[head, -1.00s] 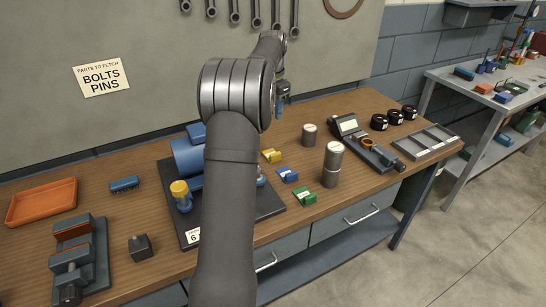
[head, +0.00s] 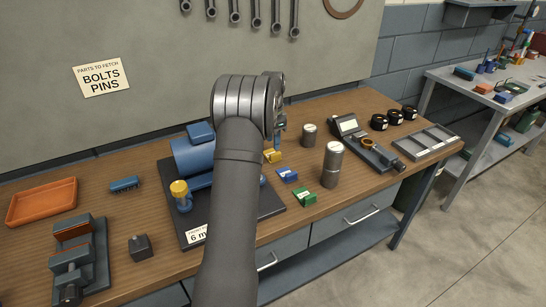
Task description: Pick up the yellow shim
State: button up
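The yellow shim (head: 272,156) lies on the wooden bench at the right edge of the dark base plate, behind a blue shim (head: 288,175) and a green shim (head: 305,196). My gripper (head: 278,143) points down just above and slightly right of the yellow shim in the picture. Its fingers are small and partly hidden by my arm, so I cannot tell whether they are open or shut, or whether they touch the shim.
A blue cylindrical casing (head: 187,157) stands on the dark base plate (head: 262,208) left of my arm. Metal cylinders (head: 331,165) (head: 309,135) stand to the right. A gauge device (head: 368,146), black rings and a grey tray (head: 425,141) lie farther right.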

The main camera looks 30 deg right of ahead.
aim_at(275, 153)
jog(key=shift+s+d+f, duration=0.15)
jog(key=shift+f, duration=1.25)
jog(key=shift+s+d+f, duration=0.15)
jog(key=shift+f, duration=1.2)
grip_shut()
